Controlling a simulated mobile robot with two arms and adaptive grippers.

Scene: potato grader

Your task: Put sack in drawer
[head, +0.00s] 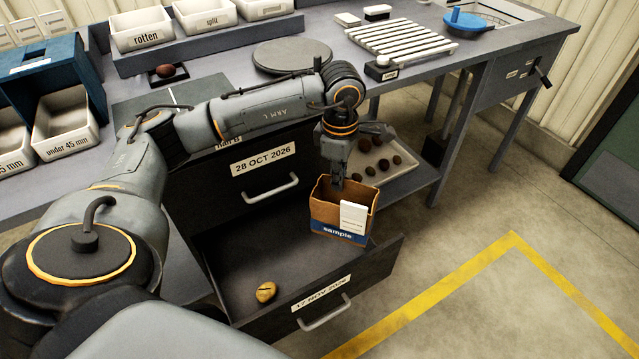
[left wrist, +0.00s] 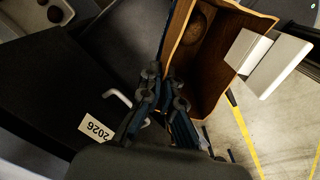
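The brown sack (head: 326,212) stands upright with an open top, a blue "sample" band and a white card on its front. My left gripper (head: 338,180) points down at its rear rim. In the left wrist view the fingers (left wrist: 166,92) are closed on one wall of the sack (left wrist: 214,62), and a round brown thing shows inside it. The sack is over the right part of the open lower drawer (head: 240,255), labelled 17 NOV 2026; I cannot tell whether its base touches. My right gripper is out of view.
A yellowish potato (head: 266,292) lies near the drawer's front left, with bare floor around it. The upper drawer (head: 262,178), labelled 28 OCT 2026, is shut. A tray of several potatoes (head: 400,182) is on the shelf behind the sack.

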